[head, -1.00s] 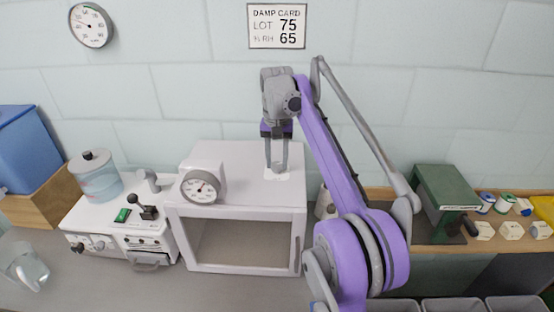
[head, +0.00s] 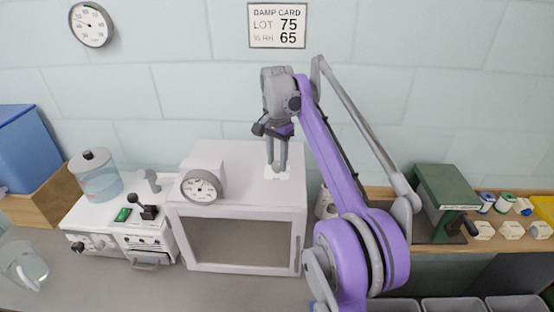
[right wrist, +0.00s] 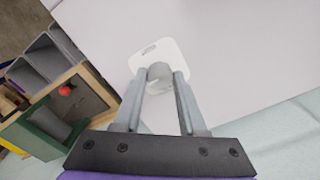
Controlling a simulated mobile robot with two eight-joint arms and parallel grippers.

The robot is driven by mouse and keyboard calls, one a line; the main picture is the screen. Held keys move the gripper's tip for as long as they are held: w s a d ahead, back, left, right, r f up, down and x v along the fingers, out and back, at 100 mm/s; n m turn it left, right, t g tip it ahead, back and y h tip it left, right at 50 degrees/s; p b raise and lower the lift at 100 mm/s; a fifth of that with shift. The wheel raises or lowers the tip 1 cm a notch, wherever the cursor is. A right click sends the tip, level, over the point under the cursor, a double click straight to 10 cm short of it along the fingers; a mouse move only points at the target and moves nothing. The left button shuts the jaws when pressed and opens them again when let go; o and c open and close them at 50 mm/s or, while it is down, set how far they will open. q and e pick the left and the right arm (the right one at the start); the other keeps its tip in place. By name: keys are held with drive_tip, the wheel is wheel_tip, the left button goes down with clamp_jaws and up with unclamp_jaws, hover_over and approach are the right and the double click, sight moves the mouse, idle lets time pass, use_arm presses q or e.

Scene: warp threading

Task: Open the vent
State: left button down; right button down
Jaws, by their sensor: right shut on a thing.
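The vent is a white plate (right wrist: 172,55) with a small slot and a round grey knob (right wrist: 159,76), on top of the white cabinet (head: 235,153). The plate also shows in the head view (head: 285,176), near the right side of the cabinet top. My right gripper (head: 277,168) points down at the vent. In the right wrist view its fingers (right wrist: 159,88) are closed on either side of the knob. The fingers partly hide the knob in the head view. My left gripper is not in view.
A round dial (head: 200,187) sits on the cabinet's front left. A white machine with a water tank (head: 97,177) stands to the left, with a glass (head: 22,268) in front. A green device (head: 445,192) and several small spools stand at right. A damp card (head: 277,26) hangs above.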

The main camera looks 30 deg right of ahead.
idle(0.3)
drive_tip(key=shift+c, duration=2.4)
unclamp_jaws()
